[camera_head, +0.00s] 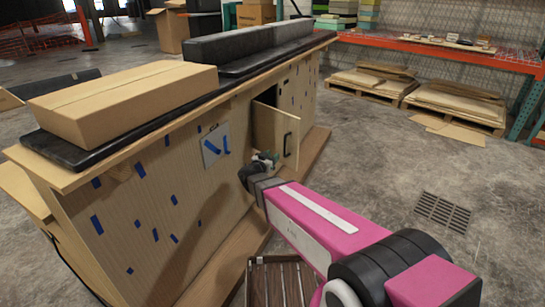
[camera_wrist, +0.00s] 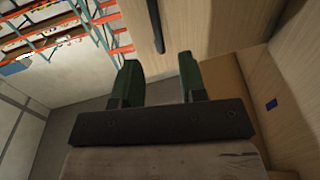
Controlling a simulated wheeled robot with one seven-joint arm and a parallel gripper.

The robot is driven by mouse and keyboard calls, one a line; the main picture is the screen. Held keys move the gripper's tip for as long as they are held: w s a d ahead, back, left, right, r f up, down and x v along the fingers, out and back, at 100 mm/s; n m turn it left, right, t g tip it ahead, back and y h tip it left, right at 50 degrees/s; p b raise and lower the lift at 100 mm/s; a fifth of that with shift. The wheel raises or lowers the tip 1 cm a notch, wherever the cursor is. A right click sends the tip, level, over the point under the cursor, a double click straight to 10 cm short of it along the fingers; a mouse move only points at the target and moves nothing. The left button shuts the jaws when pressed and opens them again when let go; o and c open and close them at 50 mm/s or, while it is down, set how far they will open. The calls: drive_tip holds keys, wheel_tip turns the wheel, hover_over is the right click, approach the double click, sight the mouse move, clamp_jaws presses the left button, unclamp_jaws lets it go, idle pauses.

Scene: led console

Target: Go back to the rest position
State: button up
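The wooden console (camera_head: 180,200) stands at left and centre, with blue tape marks on its front. Its small door (camera_head: 270,130) stands open, with a black vertical handle (camera_head: 287,144). My gripper (camera_head: 265,158) is just in front of the door in the head view, partly hidden by my wrist. In the wrist view its two green fingers (camera_wrist: 159,77) are spread apart with nothing between them. The dark handle (camera_wrist: 155,24) shows beyond the fingertips, apart from them, on the pale door panel (camera_wrist: 138,22).
A light panel with blue levers (camera_head: 214,147) is on the console front, left of my gripper. A cardboard box (camera_head: 125,100) lies on the console top. A slatted crate (camera_head: 278,285) is on the floor below my arm. The floor to the right is clear, with a drain grate (camera_head: 442,211).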

drive_tip(key=s+d+f+n+g+y, duration=0.3)
drive_tip(key=s+d+g, duration=0.4)
drive_tip(key=s, duration=0.3)
drive_tip(key=s+d+f+n+g+y, duration=0.4)
drive_tip(key=s+d+f+g+y, duration=0.1)
drive_tip(key=s, duration=0.6)
drive_tip(key=d+g+y, duration=0.1)
drive_tip(key=g+y, duration=0.1)
drive_tip(key=shift+s+d+g, duration=0.3)
drive_tip(key=shift+d+g, duration=0.1)
